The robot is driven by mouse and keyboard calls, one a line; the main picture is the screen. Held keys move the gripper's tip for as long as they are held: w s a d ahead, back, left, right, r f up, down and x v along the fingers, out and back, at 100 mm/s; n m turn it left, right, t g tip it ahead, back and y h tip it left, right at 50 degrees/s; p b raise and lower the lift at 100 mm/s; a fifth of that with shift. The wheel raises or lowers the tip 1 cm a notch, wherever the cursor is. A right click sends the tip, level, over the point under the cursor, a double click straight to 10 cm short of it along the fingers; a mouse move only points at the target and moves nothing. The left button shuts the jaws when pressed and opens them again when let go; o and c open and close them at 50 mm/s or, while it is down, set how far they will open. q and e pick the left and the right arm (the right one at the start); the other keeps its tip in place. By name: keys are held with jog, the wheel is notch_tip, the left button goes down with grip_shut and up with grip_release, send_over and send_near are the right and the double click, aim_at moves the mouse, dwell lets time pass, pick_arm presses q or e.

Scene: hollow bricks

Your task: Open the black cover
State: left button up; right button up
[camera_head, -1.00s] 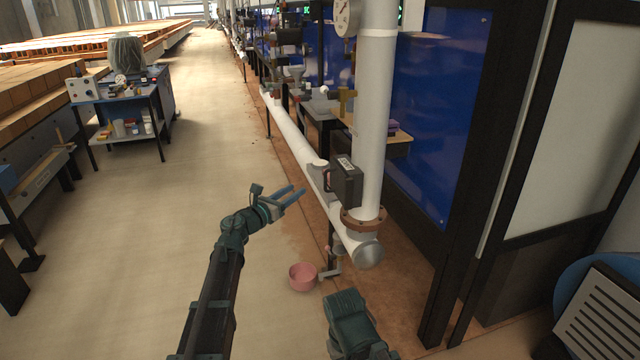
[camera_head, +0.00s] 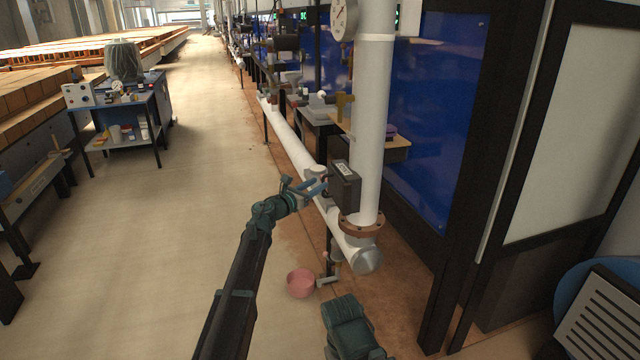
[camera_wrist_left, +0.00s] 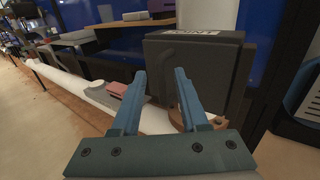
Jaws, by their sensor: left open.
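The black cover (camera_head: 346,188) is a dark box with a label on top, fixed beside the upright white pipe. It looks closed. In the left wrist view the black cover (camera_wrist_left: 218,75) stands just ahead, with a dark bent handle on its near face. My left gripper (camera_head: 321,184) is at the cover's left side in the head view, with its blue fingers apart. In the left wrist view the open fingers (camera_wrist_left: 160,72) point at the cover, one on each side of the handle. I cannot tell whether they touch it. My right gripper's fingers do not show.
The white upright pipe (camera_head: 374,120) and low white pipe (camera_head: 287,130) stand close to the cover. A brown flange (camera_head: 362,225) is below it. A pink bowl (camera_head: 301,283) is on the floor. The aisle on the left is clear.

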pick_arm(q)
jog(key=shift+x, duration=1.15)
grip_shut()
dwell(0.7)
